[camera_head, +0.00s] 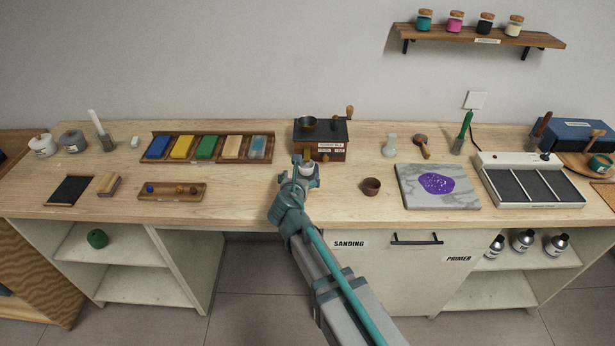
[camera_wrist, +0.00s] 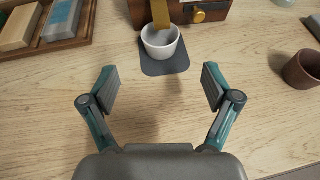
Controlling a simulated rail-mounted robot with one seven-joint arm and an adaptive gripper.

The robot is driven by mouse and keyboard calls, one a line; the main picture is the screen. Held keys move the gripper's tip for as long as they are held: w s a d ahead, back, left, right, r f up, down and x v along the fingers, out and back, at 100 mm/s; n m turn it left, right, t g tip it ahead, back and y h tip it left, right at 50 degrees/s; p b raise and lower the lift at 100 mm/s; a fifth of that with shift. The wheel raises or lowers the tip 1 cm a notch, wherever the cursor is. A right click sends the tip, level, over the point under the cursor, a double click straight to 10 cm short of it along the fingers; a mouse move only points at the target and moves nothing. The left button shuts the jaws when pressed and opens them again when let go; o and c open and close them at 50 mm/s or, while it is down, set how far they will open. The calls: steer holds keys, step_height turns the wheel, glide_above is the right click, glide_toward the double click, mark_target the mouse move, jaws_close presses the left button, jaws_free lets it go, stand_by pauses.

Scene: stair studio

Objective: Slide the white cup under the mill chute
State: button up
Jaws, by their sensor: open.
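The white cup (camera_wrist: 160,44) stands upright on a dark grey pad (camera_wrist: 166,67) in the wrist view. The brass-coloured mill chute (camera_wrist: 161,14) comes down over the cup, its lower end at the cup's mouth. The mill (camera_head: 320,137) is a wooden box with a dark top, a bowl and a crank, at the back middle of the bench. In the head view, my gripper (camera_head: 304,166) partly hides the cup (camera_head: 312,181). My gripper (camera_wrist: 160,92) is open and empty, a short way in front of the cup, its fingers apart and not touching it.
A brown cup (camera_head: 371,186) stands to the right of my gripper. A marble slab (camera_head: 470,202) with purple powder lies further right. Bare wood lies in front of the cup.

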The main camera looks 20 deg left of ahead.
mark_target(306, 166)
steer(key=p+x, duration=0.2)
steer(key=x, duration=0.7)
steer(key=shift+w+f, duration=0.1)
steer(key=shift+w, duration=0.1)
steer(key=shift+w+a+f+p, duration=0.1)
steer(key=shift+w+f+p, duration=0.25)
steer(key=shift+w, duration=0.25)
steer(key=c, duration=1.2)
steer(key=o, duration=1.2)
steer(key=shift+s, duration=0.1)
steer(key=v, duration=1.1)
steer(key=shift+s+r, duration=0.3)
steer(key=shift+s, duration=0.05)
